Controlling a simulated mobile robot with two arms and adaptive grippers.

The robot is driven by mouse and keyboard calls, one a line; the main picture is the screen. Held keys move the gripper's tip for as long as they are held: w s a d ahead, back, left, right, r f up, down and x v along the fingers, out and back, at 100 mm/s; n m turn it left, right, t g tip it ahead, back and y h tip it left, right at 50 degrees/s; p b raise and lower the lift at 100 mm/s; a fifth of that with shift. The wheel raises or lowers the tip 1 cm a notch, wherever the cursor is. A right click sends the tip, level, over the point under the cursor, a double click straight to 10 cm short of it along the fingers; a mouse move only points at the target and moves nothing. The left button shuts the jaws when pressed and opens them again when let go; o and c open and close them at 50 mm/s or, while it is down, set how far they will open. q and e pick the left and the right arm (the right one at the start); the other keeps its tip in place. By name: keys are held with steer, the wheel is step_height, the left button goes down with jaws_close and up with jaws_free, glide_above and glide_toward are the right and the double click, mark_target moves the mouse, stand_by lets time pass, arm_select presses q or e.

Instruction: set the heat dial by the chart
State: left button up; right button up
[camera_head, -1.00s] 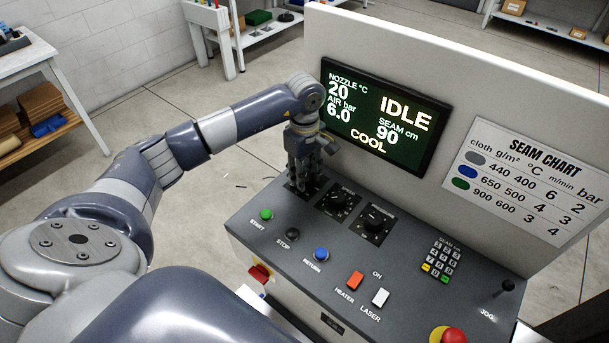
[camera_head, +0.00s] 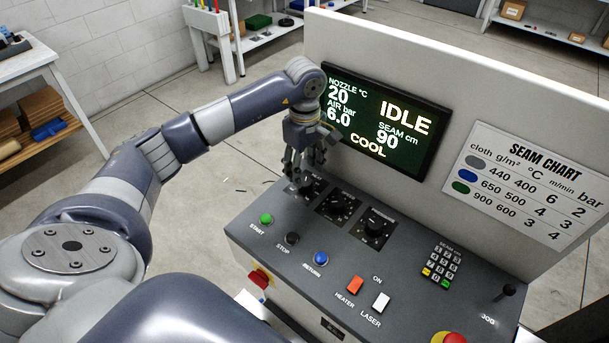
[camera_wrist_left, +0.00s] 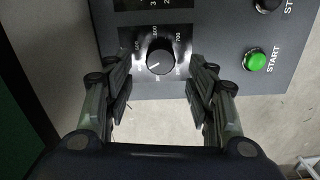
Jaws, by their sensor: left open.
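The heat dial (camera_wrist_left: 160,62) is a round black knob with a white pointer line toward its lower left, on a numbered plate. In the head view my left gripper (camera_head: 300,183) mostly hides it. My left gripper is open above the panel, fingers pointing down; in the wrist view its fingertips (camera_wrist_left: 160,76) lie either side of the dial, apparently not touching it. The seam chart (camera_head: 529,183) lists grey 440, 400, 6, 2; blue 650, 500, 4, 3; green 900, 600, 3, 4. The display (camera_head: 385,120) reads IDLE, COOL, nozzle 20, air 6.0, seam 90.
Two more dials (camera_head: 374,229) sit right of the heat dial. The green START button (camera_head: 266,219), STOP button (camera_head: 292,238) and blue RETURN button (camera_head: 321,258) are in front. Heater switch (camera_head: 355,286), laser switch (camera_head: 381,302), keypad (camera_head: 441,263) and jog stick (camera_head: 507,289) are further right.

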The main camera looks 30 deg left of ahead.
mark_target(304, 181)
arm_select(q)
step_height(304, 181, up, 8)
steer(key=shift+r, duration=0.15)
stand_by(0.6)
